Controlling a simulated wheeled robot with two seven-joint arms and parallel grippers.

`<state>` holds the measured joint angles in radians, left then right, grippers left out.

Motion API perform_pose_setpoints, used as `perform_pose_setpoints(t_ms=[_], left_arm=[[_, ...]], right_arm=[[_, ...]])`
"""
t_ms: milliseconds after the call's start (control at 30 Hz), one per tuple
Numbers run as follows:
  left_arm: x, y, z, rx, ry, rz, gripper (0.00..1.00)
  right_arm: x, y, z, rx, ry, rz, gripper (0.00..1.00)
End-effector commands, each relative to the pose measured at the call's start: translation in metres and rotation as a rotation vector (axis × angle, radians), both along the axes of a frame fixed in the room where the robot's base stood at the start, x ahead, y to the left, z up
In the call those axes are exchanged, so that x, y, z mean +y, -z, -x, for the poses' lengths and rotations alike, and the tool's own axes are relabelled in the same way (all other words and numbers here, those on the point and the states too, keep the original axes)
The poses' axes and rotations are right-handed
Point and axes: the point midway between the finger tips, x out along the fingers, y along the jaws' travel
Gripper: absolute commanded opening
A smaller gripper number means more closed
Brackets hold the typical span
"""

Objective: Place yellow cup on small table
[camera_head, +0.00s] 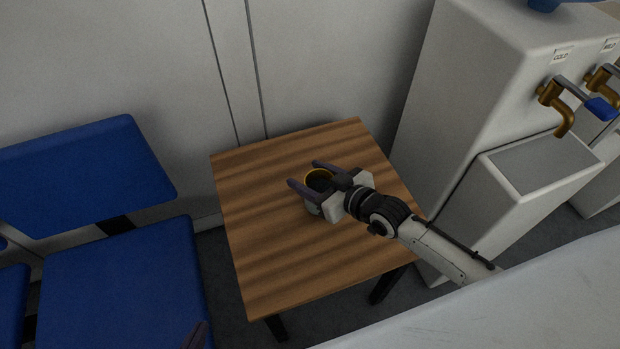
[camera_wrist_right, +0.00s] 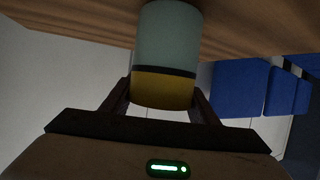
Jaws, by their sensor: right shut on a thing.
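The cup (camera_head: 314,207), pale grey-green with a yellow rim band, is over the small wooden table (camera_head: 260,250), upright with its dark opening facing up. It also shows in the right wrist view (camera_wrist_right: 166,45), its yellow band between the fingers. My right gripper (camera_head: 305,175) is shut on the cup near its rim, one finger on each side; it shows in the right wrist view too (camera_wrist_right: 163,98). The cup's base is very near or on the tabletop; I cannot tell which. Only a dark fingertip of my left gripper (camera_head: 195,336) shows at the bottom edge.
Blue chairs (camera_head: 90,175) stand left of the table. A white water dispenser (camera_head: 480,90) with brass taps stands to the right. A pale wall (camera_head: 120,60) is behind. A white surface (camera_head: 520,310) fills the bottom right. The rest of the tabletop is clear.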

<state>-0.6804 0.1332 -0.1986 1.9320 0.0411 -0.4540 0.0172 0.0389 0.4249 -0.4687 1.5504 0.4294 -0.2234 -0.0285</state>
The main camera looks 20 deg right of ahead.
Motion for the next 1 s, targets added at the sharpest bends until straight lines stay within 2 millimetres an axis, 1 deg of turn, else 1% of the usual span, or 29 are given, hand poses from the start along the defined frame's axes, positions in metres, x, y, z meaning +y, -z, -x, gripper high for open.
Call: perform_pose_setpoints(t_ms=[67, 267, 433, 467, 500, 567, 800, 900, 1000], left_arm=[[-0.001, 0.0, -0.001, -0.003, 0.003, 0.001, 0.0], [-0.002, -0.003, -0.002, -0.007, 0.004, 0.003, 0.0], [-0.002, 0.001, 0.0, -0.003, 0.004, 0.002, 0.0], [-0.002, 0.001, 0.0, -0.001, 0.004, 0.002, 0.0], [-0.002, 0.001, 0.001, 0.001, 0.004, 0.001, 0.0], [-0.002, 0.001, 0.002, 0.003, 0.004, 0.001, 0.0], [-0.001, 0.003, 0.003, 0.007, 0.003, 0.0, 0.0], [0.0, 0.0, 0.003, 0.008, 0.001, -0.001, 0.0], [0.001, -0.001, 0.004, 0.008, 0.0, -0.001, 0.0]], right_arm=[[0.0, 0.004, -0.001, -0.005, 0.001, -0.001, 0.22], [0.0, 0.004, -0.001, -0.005, 0.001, -0.001, 0.22], [0.0, 0.009, -0.001, -0.004, 0.001, 0.0, 0.22], [0.0, 0.009, 0.0, -0.001, 0.001, 0.001, 0.58], [0.0, 0.009, 0.0, -0.001, 0.001, 0.001, 0.64], [0.0, 0.009, 0.0, -0.001, 0.001, 0.001, 0.73], [0.0, 0.009, 0.0, -0.001, 0.001, 0.001, 0.73], [0.0, 0.004, 0.0, -0.002, 0.001, 0.0, 0.73], [-0.004, 0.002, 0.009, 0.001, 0.0, 0.001, 0.73]])
